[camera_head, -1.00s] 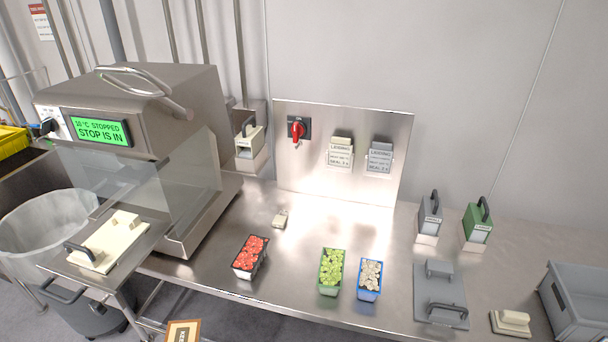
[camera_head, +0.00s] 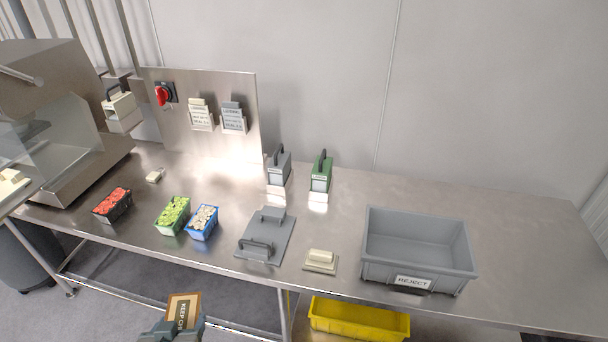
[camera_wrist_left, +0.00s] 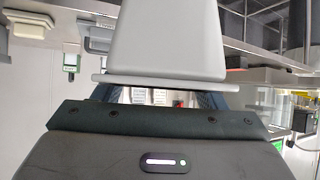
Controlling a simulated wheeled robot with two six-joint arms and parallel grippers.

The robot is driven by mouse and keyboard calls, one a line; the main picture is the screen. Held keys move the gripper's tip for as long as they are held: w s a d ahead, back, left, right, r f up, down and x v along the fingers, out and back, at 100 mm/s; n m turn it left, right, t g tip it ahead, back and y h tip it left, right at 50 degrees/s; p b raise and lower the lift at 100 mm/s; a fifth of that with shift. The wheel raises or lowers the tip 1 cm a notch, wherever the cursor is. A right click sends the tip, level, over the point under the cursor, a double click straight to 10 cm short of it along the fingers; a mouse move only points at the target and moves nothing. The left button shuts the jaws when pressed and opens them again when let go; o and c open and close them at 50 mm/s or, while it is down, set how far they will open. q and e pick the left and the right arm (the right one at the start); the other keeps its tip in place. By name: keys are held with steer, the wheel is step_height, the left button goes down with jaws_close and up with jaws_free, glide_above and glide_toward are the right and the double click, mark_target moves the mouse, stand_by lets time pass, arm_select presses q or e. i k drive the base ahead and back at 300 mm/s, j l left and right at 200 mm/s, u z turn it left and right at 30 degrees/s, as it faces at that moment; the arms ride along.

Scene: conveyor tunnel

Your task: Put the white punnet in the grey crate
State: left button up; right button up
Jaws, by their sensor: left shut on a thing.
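My left gripper (camera_head: 180,328) is at the bottom edge of the head view, in front of the bench, shut on the white punnet. The punnet's top (camera_head: 184,306) shows brown with a pale label reading "KEEP" and partly hidden letters. In the left wrist view the punnet (camera_wrist_left: 167,42) is a pale tapered body with its rim at the jaws. The grey crate (camera_head: 375,273), labelled REJECT, stands on the bench at the right, well apart from the punnet. Its visible inside looks empty. My right gripper is out of view.
A grey plate with a handle (camera_head: 262,243) and a cream block (camera_head: 320,261) lie left of the crate. A yellow bin (camera_head: 358,320) sits below. Bench right of the crate is clear.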

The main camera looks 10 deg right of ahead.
mark_target(413, 250)
steer(key=k+l, duration=0.1)
steer(key=l, duration=0.35)
steer(key=k+l, duration=0.1)
steer(key=l, duration=0.3)
steer(key=k+l, duration=0.1)
steer(key=l, duration=0.35)
steer(key=k+l, duration=0.1)
steer(key=l, duration=0.35)
steer(key=k+l, duration=0.15)
steer(key=l, duration=0.25)
steer(key=k+l, duration=0.1)
steer(key=l, duration=0.35)
steer(key=i+l, duration=0.25)
steer(key=i, duration=0.25)
